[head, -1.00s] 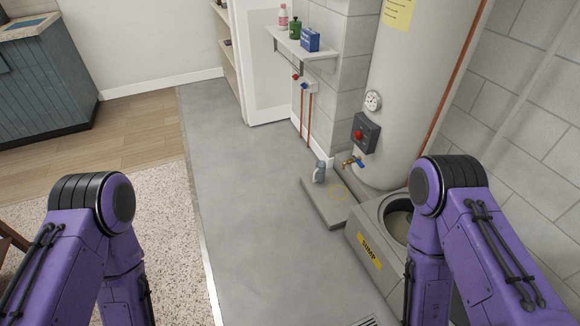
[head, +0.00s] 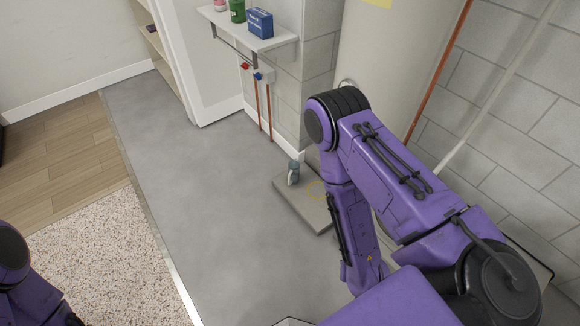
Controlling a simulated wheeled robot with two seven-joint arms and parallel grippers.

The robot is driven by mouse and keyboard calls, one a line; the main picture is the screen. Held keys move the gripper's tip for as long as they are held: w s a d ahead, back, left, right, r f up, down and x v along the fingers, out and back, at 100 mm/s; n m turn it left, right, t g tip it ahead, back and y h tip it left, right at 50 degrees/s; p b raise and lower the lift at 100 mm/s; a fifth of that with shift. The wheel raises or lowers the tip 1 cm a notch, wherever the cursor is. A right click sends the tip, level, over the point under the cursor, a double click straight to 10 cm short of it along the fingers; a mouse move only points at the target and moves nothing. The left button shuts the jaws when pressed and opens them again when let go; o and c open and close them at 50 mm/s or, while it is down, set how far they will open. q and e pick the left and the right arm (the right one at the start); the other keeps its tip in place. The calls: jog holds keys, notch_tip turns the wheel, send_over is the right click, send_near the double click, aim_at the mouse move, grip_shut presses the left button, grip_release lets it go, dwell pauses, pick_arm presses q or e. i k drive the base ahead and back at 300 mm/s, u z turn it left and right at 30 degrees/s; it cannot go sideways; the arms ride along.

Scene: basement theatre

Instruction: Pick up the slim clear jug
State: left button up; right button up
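My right arm comes in from the right and bends down just right of the slab, apart from the container in the picture. Only a bit of my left arm shows at the lower left edge. Neither gripper is in view.
A wall shelf (head: 250,34) above holds a pink bottle (head: 220,5), a green bottle (head: 237,10) and a blue box (head: 260,23). Pipes (head: 264,112) run down the wall below it. A large tank (head: 385,60) stands behind my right arm. The grey floor (head: 200,190) left of the slab is clear.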

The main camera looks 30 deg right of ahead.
aim_at(294, 165)
jog(key=z, duration=0.4)
jog(key=i, duration=0.75)
jog(key=z, duration=1.2)
jog(key=i, duration=0.45)
jog(key=z, duration=0.35)
